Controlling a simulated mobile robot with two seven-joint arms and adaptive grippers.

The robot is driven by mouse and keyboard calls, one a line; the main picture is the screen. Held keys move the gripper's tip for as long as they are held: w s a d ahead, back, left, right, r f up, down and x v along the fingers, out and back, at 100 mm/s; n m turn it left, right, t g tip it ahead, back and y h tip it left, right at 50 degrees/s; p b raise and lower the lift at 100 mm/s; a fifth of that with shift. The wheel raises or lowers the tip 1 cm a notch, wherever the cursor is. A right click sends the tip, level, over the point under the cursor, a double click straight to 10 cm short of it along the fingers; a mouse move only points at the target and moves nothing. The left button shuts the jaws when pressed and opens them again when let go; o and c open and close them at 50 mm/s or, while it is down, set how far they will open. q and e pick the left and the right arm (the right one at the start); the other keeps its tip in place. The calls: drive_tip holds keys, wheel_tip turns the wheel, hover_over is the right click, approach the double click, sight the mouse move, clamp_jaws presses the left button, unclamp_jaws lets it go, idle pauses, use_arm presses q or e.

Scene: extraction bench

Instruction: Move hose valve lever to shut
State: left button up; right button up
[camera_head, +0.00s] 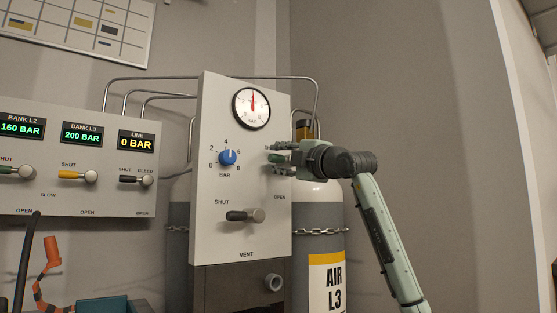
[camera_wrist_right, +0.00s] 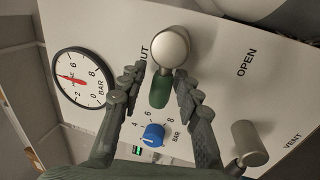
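The hose valve lever is a green grip on a pale round hub. In the right wrist view the lever (camera_wrist_right: 159,92) lies between my fingers, pointing from its hub (camera_wrist_right: 170,46) toward the blue knob. In the head view only a bit of the green lever (camera_head: 277,158) shows; my gripper hides the rest. It points left there. The word OPEN (camera_wrist_right: 246,62) is beside the hub, and a partly hidden SHUT label (camera_wrist_right: 144,53) is on the other side. My right gripper (camera_wrist_right: 161,97) is open around the lever, with gaps on both sides. My left gripper is not in view.
The upright panel (camera_head: 210,110) carries a pressure gauge (camera_head: 251,108), a blue knob (camera_head: 228,157) and a black vent lever (camera_head: 238,216) below. A bank panel (camera_head: 60,195) with several levers is at left. A chained gas cylinder (camera_head: 334,240) stands behind, beside my right forearm.

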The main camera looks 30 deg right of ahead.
drive_tip(key=shift+o, duration=0.5)
drive_tip(key=shift+s+f, duration=0.15)
drive_tip(key=shift+s, duration=0.05)
drive_tip(key=v, duration=1.1)
drive_tip(key=shift+s, duration=0.3)
